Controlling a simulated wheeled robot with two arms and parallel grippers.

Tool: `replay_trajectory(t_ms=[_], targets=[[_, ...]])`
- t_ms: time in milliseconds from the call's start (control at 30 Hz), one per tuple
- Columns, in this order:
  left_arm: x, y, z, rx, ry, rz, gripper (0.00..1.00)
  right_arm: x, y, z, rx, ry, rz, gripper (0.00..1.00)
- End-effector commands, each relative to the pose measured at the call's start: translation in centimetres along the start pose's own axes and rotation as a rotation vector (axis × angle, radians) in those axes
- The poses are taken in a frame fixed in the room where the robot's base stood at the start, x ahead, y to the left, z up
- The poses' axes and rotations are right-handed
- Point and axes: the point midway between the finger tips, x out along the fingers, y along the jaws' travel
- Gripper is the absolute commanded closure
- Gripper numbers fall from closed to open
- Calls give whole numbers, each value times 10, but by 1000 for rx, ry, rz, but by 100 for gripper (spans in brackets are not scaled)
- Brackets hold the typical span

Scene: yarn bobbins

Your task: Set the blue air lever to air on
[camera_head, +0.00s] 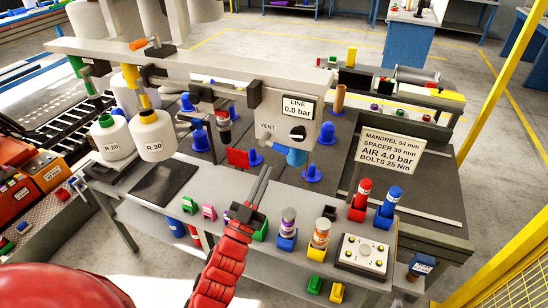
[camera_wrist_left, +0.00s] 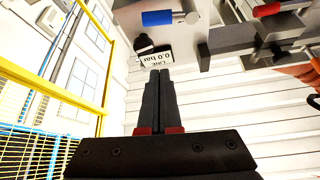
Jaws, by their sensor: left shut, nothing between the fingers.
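The blue air lever (camera_head: 296,157) hangs below a pale box on the machine's beam, near the word VENT. Its display (camera_head: 296,108) reads LINE 0.0 bar. In the left wrist view the lever (camera_wrist_left: 157,18) is a blue cylinder on a grey pin at the top, and the display (camera_wrist_left: 156,63) appears upside down just beyond my fingertips. My left gripper (camera_head: 265,172) is shut and empty, pointing up in front of the box, to the left of the lever and apart from it in the head view. My right gripper is in neither view.
Bobbins R 20 (camera_head: 110,137) and R 30 (camera_head: 155,135) hang at left. Blue posts (camera_head: 313,174) stand on the dark table. Coloured spools (camera_head: 320,236), red and blue bottles (camera_head: 361,200) and a button box (camera_head: 362,256) stand at front right. A sign (camera_head: 392,150) lists AIR 4.0 bar.

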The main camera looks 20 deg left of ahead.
Motion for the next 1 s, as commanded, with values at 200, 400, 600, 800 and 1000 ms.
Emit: replay_trajectory(t_ms=[200, 400, 600, 800, 1000], targets=[[34, 0, -4, 0, 1, 1, 100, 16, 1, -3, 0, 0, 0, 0], [79, 0, -6, -1, 2, 1, 100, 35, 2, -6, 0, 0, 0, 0], [96, -1, 11, -1, -5, -2, 100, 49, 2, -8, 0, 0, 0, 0], [88, -1, 29, 1, -1, 0, 100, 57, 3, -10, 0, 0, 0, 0], [84, 0, 37, -1, -1, 0, 100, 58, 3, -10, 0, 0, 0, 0]])
